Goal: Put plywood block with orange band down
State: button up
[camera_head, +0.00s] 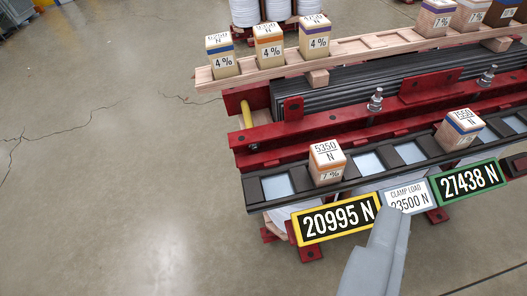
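A pale block with an orange band (268,45), marked 4 %, stands upright on the wooden rack at the back. Another block with a thin orange-looking band (327,162), marked 5350 N and 7 %, stands in the dark slotted tray (350,178). I cannot tell for sure which of these is plywood. My gripper (396,215) shows as a grey shape at the bottom right, in front of the clamp load sign. Its finger gap does not show, and no block shows at its tip.
A block with a blue band (460,130) stands farther right in the tray; pale empty slots lie between. Yellow (336,219), white (408,196) and green (468,180) load signs hang in front. Red clamp beams (340,121) and upright bolts lie behind. Open floor is left.

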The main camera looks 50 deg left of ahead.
jog(key=s+d+r+m+t+h, duration=0.1)
jog(key=s+r+t, duration=0.3)
jog(key=s+r, duration=0.5)
jog(key=shift+s+d+m, duration=0.55)
jog(key=shift+s+m, duration=0.1)
jog(key=shift+m, duration=0.25)
